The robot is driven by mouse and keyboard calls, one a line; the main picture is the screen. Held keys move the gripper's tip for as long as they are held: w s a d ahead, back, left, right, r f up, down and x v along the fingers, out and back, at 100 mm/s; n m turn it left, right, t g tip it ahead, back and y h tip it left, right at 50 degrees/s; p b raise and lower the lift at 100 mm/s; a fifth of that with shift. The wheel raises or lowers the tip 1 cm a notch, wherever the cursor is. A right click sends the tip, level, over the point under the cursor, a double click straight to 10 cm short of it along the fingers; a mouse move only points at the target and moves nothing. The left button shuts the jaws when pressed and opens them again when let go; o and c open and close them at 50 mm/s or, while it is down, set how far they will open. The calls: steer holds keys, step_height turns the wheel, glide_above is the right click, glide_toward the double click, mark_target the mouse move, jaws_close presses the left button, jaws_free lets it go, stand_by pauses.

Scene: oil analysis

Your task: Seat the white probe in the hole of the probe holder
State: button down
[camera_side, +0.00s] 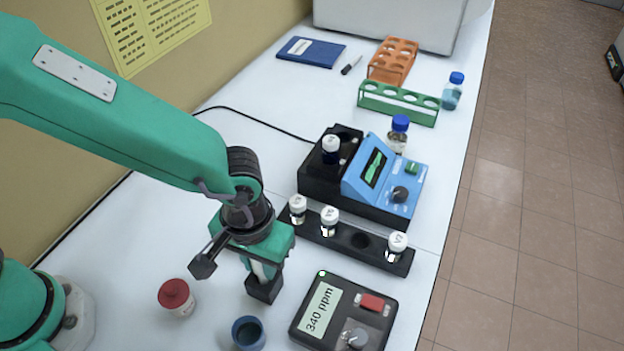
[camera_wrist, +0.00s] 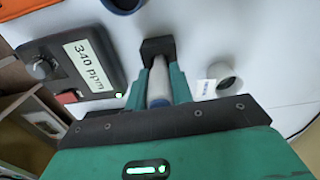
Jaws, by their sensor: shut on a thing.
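My gripper (camera_wrist: 158,72) points down at the near side of the table, its green fingers shut on the sides of the white probe (camera_wrist: 158,78). The probe is a pale upright cylinder with a blue-grey upper end; only a little of it shows between the fingers in the side view (camera_side: 262,269). A small black block, which looks like the probe holder (camera_wrist: 157,46), is right at the fingertips and the probe's lower end; it also shows in the side view (camera_side: 264,290). Its hole is hidden, and I cannot tell how deep the probe's end is.
The 340 ppm meter (camera_side: 343,314) stands close to the right. A black vial rack (camera_side: 360,241) and a blue analyser (camera_side: 385,178) are behind. A white labelled cylinder (camera_wrist: 226,74) shows beside the fingers.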

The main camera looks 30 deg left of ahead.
stand_by(0.4)
steer(key=c, duration=0.8)
jaws_free()
steer(key=shift+r, duration=3.45)
steer(key=a+r+t, duration=0.2)
steer(key=a+r, duration=0.1)
steer(key=a, duration=0.7)
steer(key=s+a+r+t, duration=0.1)
steer(key=a+r, duration=0.3)
steer(key=a, duration=0.6)
steer(key=s+a+r+t, duration=0.1)
steer(key=a+r, duration=0.3)
steer(key=a, duration=0.6)
steer(key=shift+s+m+t, duration=0.25)
steer(key=shift+m+t, duration=0.05)
steer(key=shift+t, duration=0.5)
